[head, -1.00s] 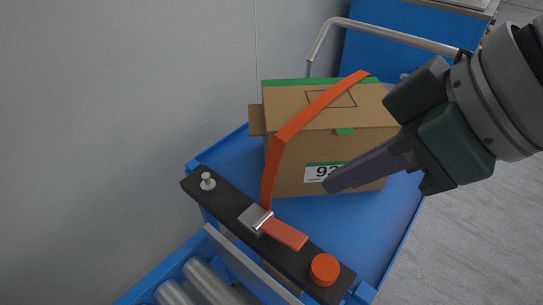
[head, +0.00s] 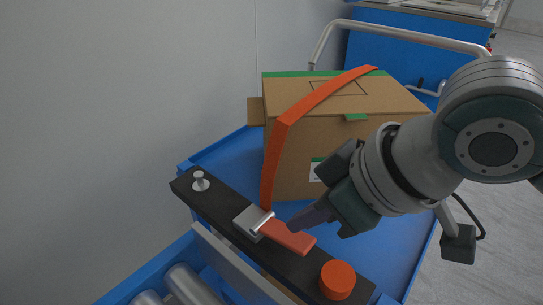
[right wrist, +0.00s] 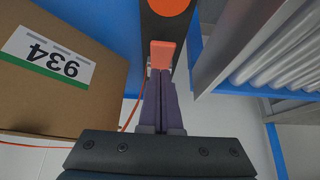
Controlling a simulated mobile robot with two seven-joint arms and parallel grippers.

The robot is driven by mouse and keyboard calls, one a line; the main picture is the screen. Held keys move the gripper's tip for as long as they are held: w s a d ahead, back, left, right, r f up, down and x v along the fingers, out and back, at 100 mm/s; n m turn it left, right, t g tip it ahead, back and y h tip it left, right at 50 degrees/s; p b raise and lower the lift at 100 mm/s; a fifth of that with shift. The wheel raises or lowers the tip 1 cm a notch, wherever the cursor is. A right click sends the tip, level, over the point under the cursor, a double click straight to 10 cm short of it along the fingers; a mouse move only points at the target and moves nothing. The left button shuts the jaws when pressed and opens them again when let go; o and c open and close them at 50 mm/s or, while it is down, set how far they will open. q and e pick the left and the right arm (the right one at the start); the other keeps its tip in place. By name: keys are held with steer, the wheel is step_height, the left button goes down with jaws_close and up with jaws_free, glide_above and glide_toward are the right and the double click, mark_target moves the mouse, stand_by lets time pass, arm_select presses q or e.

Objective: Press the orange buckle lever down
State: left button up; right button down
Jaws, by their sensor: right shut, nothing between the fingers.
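The orange buckle lever (head: 287,237) extends right from the silver buckle (head: 252,223) on a black bar (head: 217,206). My right gripper (head: 291,228) is shut and empty, pointing down and left with its fingertips at the lever's far side. In the right wrist view the shut fingertips (right wrist: 162,75) are close to the lever's end (right wrist: 162,54). I cannot tell whether they touch it. The orange strap (head: 296,112) runs from the buckle up over a cardboard box (head: 385,98). My left gripper is not in view.
A round orange knob (head: 337,279) and a small metal post (head: 200,180) stand on the bar's two ends. The box sits on a blue cart (head: 408,235) with a grey handrail (head: 420,39). Metal rollers (head: 190,282) lie in front.

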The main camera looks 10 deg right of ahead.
mark_target(307, 243)
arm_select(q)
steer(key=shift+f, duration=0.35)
arm_select(e)
steer(key=shift+s+d+f, duration=0.15)
steer(key=shift+s+f, duration=0.05)
steer(key=shift+f, duration=0.7)
arm_select(q)
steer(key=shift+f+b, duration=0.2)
steer(key=shift+b, duration=0.15)
arm_select(e)
steer(key=shift+s+d+f+t+y, duration=0.2)
steer(key=shift+f+t+y, duration=0.1)
steer(key=shift+f+t, duration=0.15)
steer(key=shift+s+f, duration=0.1)
steer(key=shift+f, duration=0.05)
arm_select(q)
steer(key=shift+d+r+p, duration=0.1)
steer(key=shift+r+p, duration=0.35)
arm_select(e)
steer(key=shift+s+d+f, duration=0.1)
steer(key=shift+d, duration=0.05)
steer(key=shift+f, duration=0.3)
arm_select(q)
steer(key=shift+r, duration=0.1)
arm_select(e)
steer(key=shift+r, duration=0.1)
